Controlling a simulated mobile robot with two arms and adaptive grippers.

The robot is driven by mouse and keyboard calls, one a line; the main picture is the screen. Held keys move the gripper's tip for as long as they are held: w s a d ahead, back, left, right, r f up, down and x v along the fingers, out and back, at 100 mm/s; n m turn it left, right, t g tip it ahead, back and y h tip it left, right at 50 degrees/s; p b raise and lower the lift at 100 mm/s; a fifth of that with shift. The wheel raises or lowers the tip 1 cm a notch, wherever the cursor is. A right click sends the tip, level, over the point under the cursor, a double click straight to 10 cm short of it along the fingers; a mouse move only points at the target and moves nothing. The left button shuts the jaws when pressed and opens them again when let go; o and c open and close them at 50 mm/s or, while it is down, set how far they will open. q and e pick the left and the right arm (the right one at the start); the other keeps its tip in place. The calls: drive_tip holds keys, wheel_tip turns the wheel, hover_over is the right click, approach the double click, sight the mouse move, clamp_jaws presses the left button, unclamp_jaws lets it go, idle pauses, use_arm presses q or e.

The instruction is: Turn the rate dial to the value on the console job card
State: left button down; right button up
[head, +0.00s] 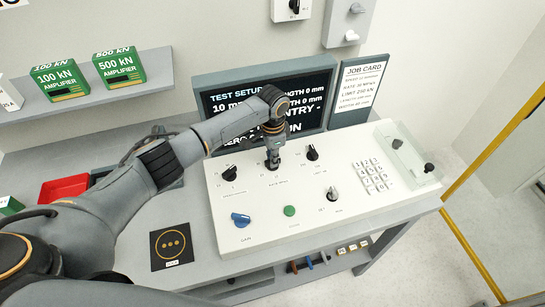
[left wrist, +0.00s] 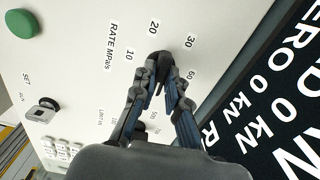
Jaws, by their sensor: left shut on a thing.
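The rate dial (left wrist: 158,57) is a black knob on the white console panel (head: 350,215), with 10, 20, 30 and 60 printed around it in the left wrist view. My left gripper (left wrist: 160,82) is shut on this knob from above. In the head view my left gripper (head: 272,157) stands over the rate dial at the panel's upper middle. The fingers hide part of the knob, and I cannot tell surely which value it points to. The job card (head: 360,85) stands right of the screen; its rate line seems to read 30, in small print. My right gripper is not in view.
The dark screen (head: 225,100) stands close behind the dial. Black knobs flank it on the left (head: 229,172) and right (head: 312,152). A blue knob (head: 241,220), green button (head: 289,211), silver-faced switch (head: 332,194) and keypad (head: 372,176) share the panel.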

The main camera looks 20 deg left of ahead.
use_arm(q)
drive_tip(key=m, duration=0.6)
drive_tip(key=shift+w+r, duration=0.1)
drive_tip(key=shift+m, duration=0.3)
idle(0.3)
drive_tip(key=c, duration=1.4)
unclamp_jaws()
drive_tip(key=shift+o, duration=0.2)
wheel_tip(320, 180, up, 12)
